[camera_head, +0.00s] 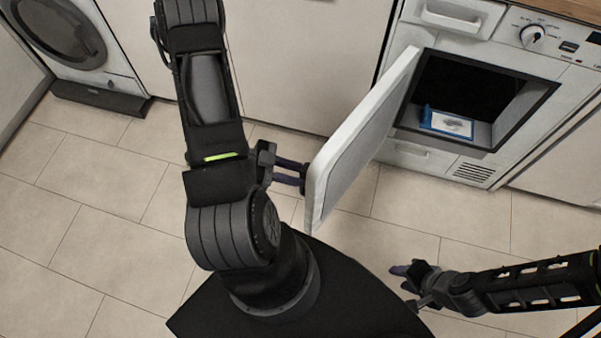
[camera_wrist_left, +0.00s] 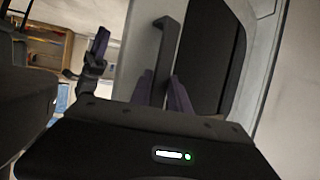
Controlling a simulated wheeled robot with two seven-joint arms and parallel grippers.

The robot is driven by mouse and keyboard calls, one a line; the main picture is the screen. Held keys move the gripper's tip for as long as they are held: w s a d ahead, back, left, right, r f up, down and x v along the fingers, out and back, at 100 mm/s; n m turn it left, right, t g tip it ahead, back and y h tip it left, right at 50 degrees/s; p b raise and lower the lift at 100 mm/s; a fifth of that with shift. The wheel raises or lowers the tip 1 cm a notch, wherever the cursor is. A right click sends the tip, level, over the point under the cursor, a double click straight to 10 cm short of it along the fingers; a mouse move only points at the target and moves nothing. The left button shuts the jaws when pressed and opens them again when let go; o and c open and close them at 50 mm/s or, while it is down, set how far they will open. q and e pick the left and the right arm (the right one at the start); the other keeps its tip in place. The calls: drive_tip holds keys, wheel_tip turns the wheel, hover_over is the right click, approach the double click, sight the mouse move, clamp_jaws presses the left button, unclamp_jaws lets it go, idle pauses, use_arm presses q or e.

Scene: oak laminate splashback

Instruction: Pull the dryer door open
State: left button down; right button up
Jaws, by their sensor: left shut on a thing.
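The dryer (camera_head: 480,60) stands at the upper right in the head view. Its white door (camera_head: 362,135) is swung wide open toward me, showing the dark drum opening (camera_head: 465,85). My left gripper (camera_head: 300,175) is at the door's outer face, its fingertips partly hidden by the door edge. In the left wrist view its purple fingers (camera_wrist_left: 162,92) are shut on the dark door handle (camera_wrist_left: 158,52), with the door (camera_wrist_left: 205,60) just behind. My right gripper (camera_head: 404,278) is empty below the dryer, its fingers apart; it also shows in the left wrist view (camera_wrist_left: 98,45).
A blue-and-white box (camera_head: 447,123) lies inside the dryer opening. Another front-loading machine (camera_head: 65,35) stands at the upper left. White cabinet fronts (camera_head: 300,60) line the back. The tiled floor (camera_head: 110,200) is clear on the left and below the dryer.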

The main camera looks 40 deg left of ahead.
use_arm(q)
drive_tip(key=shift+w, duration=0.2)
drive_tip(key=c, duration=1.2)
unclamp_jaws()
drive_tip(key=shift+c, duration=0.2)
drive_tip(key=p+v, duration=0.1)
drive_tip(key=v, duration=0.6)
drive_tip(key=shift+s+a+r, duration=0.15)
drive_tip(key=shift+s+a, duration=0.05)
drive_tip(key=shift+a, duration=0.15)
